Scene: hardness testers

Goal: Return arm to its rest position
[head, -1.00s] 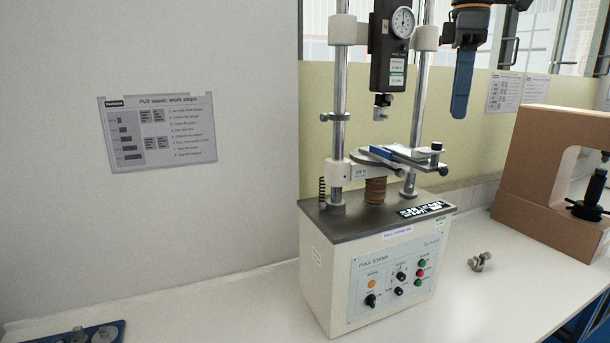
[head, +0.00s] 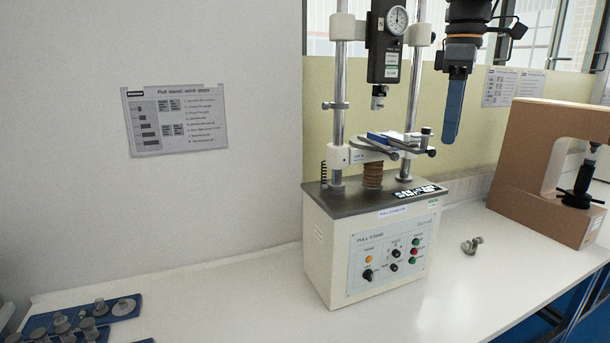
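My gripper (head: 452,108) hangs pointing down at the upper right, with its blue finger showing edge-on below the dark wrist. I see only one finger outline, so its opening is hidden. It is in the air to the right of the pull stand (head: 375,245) and its round dial gauge (head: 397,20), apart from both in the picture. Nothing shows hanging below its tip. The stand's platform (head: 385,148) carries a flat blue and white piece (head: 392,137).
A small metal fitting (head: 471,245) lies on the white bench (head: 245,290) right of the stand. A brown C-shaped frame (head: 530,150) stands at the far right. A blue tray (head: 125,308) with several metal parts is at the lower left. A work-steps sheet (head: 178,119) hangs on the wall.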

